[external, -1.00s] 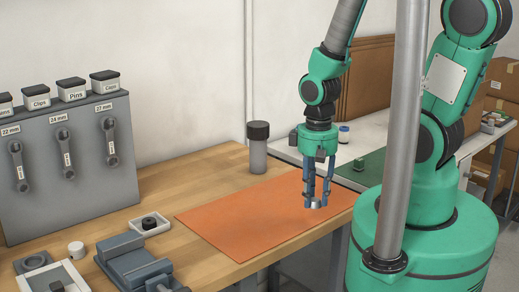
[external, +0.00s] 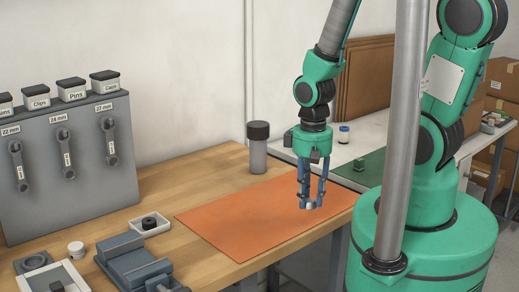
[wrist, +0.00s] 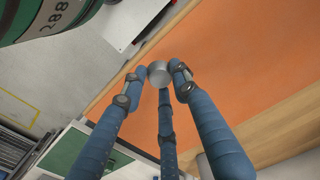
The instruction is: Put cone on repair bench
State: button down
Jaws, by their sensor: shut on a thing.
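The cone is a small silver-grey metal piece (external: 309,206), held at the fingertips of my gripper (external: 311,200). My gripper has blue fingers, shut on the cone. In the wrist view the cone (wrist: 159,73) shows round and grey between the fingertips (wrist: 160,72); its full shape is hidden. The repair bench is the wooden-topped bench (external: 200,176) with an orange mat (external: 238,222) on it. In the external view the cone appears over the right part of the mat; I cannot tell the exact gap beneath it.
A grey dark-lidded canister (external: 258,150) stands behind the mat. A vise (external: 135,262), a small tray (external: 149,224) and a wrench panel (external: 70,160) are at the left. A white table (external: 372,133) with a green mat adjoins at the right. Most of the orange mat is clear.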

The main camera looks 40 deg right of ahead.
jog(key=b, duration=0.1)
send_over(275, 208)
jog(key=shift+w+f, duration=0.1)
jog(key=shift+f, duration=0.45)
jog(key=shift+f+b, duration=0.5)
jog(key=shift+f, duration=1.3)
jog(key=shift+f, duration=0.1)
jog(key=c, duration=1.3)
grip_release()
jog(key=shift+c, duration=0.2)
notch_tip(275, 208, up, 12)
jog(key=p, duration=0.2)
